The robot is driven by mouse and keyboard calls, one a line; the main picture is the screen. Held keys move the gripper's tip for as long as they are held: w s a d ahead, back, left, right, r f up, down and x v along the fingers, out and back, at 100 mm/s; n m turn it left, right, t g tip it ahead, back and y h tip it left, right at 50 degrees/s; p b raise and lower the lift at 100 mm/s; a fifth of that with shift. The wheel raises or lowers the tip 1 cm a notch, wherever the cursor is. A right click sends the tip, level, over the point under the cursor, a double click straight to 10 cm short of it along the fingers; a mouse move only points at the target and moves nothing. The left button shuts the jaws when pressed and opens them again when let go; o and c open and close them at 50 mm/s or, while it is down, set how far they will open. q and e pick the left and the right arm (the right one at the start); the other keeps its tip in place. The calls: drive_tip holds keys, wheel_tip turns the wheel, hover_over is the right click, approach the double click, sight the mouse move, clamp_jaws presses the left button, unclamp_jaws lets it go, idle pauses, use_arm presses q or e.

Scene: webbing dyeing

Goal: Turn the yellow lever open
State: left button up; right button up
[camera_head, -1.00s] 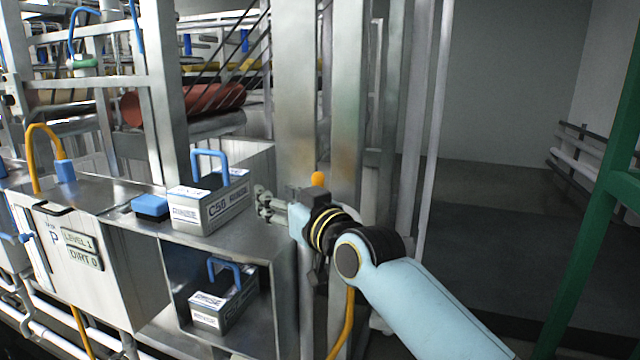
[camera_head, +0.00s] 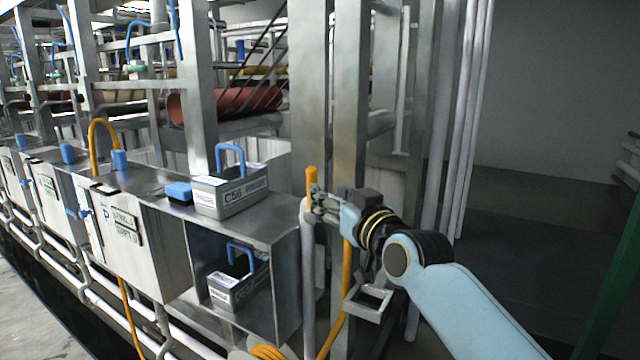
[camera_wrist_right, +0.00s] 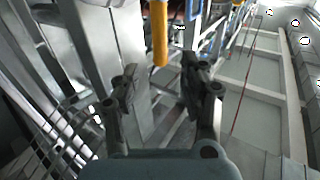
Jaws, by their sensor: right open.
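The yellow lever (camera_head: 311,180) stands upright at the top of a pale pipe, just right of the metal cabinet. In the right wrist view the yellow lever (camera_wrist_right: 159,32) reaches down from the top edge, ahead of the fingers and roughly between them. My right gripper (camera_head: 316,204) is beside the lever in the head view, and its fingers partly cover the lever's lower end. In the wrist view the right gripper (camera_wrist_right: 158,82) is open, with nothing between its fingertips. Whether a finger touches the lever I cannot tell. My left gripper is not in view.
A grey box with a blue handle (camera_head: 231,190) and a blue block (camera_head: 179,191) sit on the metal cabinet (camera_head: 262,226). Another handled box (camera_head: 235,284) is inside it. A yellow hose (camera_head: 346,268) hangs below my right gripper. Dark floor (camera_head: 520,225) lies clear at the right.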

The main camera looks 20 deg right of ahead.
sight(312, 182)
drive_tip(key=w, duration=0.7)
drive_tip(key=shift+w+a, duration=0.25)
drive_tip(key=shift+w, duration=0.15)
drive_tip(key=shift+w+a, duration=0.1)
drive_tip(key=shift+w, duration=0.4)
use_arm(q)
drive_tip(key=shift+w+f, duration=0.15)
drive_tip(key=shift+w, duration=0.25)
use_arm(e)
clamp_jaws()
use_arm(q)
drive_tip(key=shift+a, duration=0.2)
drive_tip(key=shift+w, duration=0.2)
use_arm(e)
drive_tip(key=shift+w+f, duration=0.15)
drive_tip(key=shift+f, duration=0.05)
